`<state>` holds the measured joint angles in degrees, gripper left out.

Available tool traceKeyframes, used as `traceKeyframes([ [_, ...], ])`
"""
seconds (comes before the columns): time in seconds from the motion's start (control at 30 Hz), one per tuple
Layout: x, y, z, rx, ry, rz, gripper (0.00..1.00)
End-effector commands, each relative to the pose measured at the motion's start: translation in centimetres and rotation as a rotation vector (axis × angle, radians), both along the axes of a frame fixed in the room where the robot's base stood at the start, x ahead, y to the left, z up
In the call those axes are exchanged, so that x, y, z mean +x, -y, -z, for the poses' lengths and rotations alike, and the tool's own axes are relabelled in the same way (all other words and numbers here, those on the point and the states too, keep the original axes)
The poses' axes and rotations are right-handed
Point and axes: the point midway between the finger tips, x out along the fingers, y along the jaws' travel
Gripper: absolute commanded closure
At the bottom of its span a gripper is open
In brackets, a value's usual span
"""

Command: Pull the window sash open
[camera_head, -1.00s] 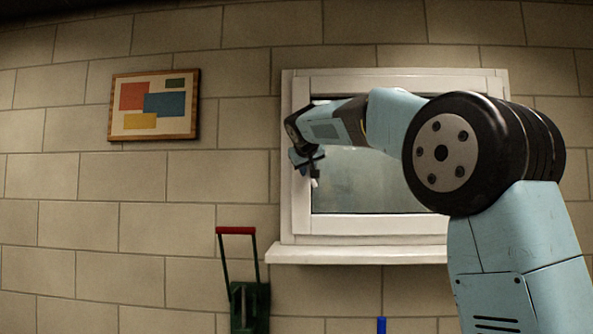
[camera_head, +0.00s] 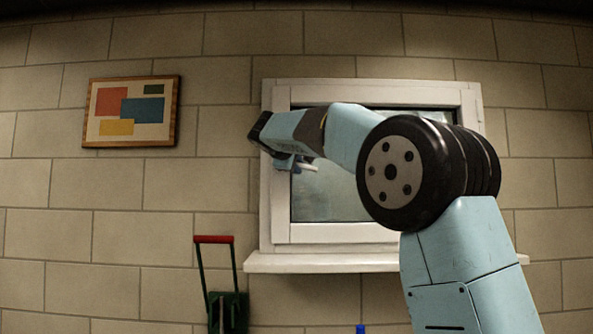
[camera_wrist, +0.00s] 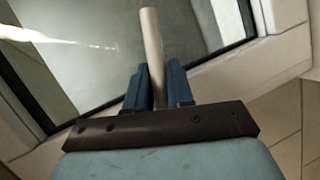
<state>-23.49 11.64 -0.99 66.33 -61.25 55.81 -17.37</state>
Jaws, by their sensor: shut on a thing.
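The white-framed window sash (camera_head: 281,210) is set in the brick wall, with dark glass (camera_head: 330,200) in its middle. I cannot make out a gap between sash and frame. Its pale handle (camera_head: 308,165) sits on the left side of the sash and points roughly sideways to the right. My gripper (camera_head: 294,162) is at the handle, partly hidden by my own wrist. In the wrist view, the blue fingers of my gripper (camera_wrist: 159,90) are shut on the rod-like handle (camera_wrist: 152,50), which extends beyond them over the glass.
A white sill (camera_head: 330,263) juts out below the window. A framed picture (camera_head: 131,112) hangs on the wall to the left. A green thing with a red-topped handle (camera_head: 214,240) stands below left. A small blue thing (camera_head: 360,329) shows at the bottom edge.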

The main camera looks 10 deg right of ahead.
Motion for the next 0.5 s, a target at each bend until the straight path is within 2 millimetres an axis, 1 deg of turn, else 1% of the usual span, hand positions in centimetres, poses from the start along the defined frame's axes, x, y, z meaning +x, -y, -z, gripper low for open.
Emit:
traceKeyframes([
  [0.2, 0.03, -0.16, -0.42, -0.115, -0.016, -0.003, 1.00],
  [0.5, 0.05, -0.15, -0.74, -0.186, -0.025, -0.004, 1.00],
])
